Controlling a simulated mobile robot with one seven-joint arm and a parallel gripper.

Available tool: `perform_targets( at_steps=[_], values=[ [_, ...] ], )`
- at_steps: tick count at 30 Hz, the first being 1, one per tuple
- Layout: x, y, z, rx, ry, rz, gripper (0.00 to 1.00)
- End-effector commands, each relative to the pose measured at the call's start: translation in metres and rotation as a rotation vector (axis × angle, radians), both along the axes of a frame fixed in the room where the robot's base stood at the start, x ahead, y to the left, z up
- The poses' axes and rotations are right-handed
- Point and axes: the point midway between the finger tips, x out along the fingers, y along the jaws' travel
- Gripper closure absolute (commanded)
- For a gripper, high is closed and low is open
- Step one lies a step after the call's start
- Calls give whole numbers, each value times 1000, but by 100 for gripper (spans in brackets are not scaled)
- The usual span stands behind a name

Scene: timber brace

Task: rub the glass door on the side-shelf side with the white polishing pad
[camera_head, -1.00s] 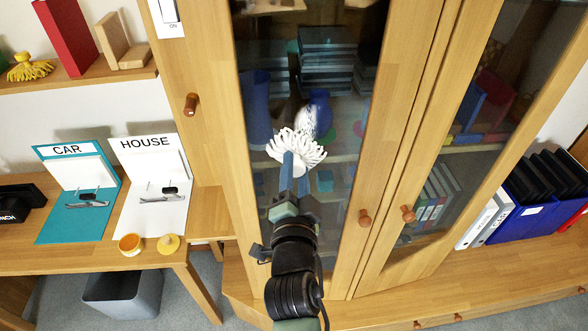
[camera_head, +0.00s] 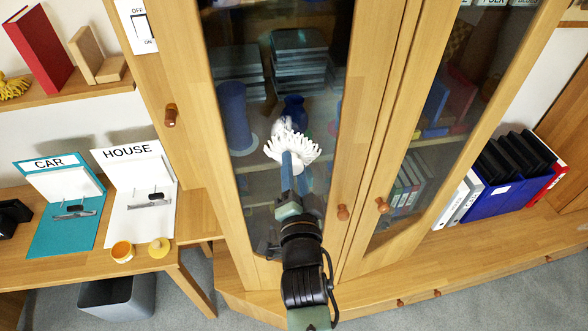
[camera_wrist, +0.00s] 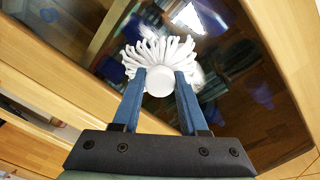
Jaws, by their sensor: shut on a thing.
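The white polishing pad (camera_head: 292,150) is a round head with a fringe of soft white strands. My gripper (camera_head: 295,172) is shut on it, with its blue fingers on both sides of the pad's white hub. The wrist view shows the pad (camera_wrist: 160,58) between the fingertips of my gripper (camera_wrist: 160,88). The pad is in front of the left glass door (camera_head: 262,185), the one on the side-shelf side, around the middle of its pane. A pale reflection shows in the glass beside the pad. I cannot tell whether the strands touch the glass.
The right glass door (camera_head: 440,130) is shut beside it, with wooden knobs (camera_head: 343,212) between. A side shelf (camera_head: 75,92) holds a red book (camera_head: 38,48). A ledge with binders (camera_head: 495,195) lies right.

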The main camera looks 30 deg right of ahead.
Motion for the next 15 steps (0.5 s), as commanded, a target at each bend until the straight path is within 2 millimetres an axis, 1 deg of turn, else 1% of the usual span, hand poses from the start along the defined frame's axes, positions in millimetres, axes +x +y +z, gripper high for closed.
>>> perform_targets(
  at_steps=[1, 6, 15],
  values=[
    [0, 0, 4, -1, -1, 0, 100],
    [3, 4, -1, -2, -2, 3, 100],
    [8, 17, -1, -2, -3, 2, 100]
  ],
)
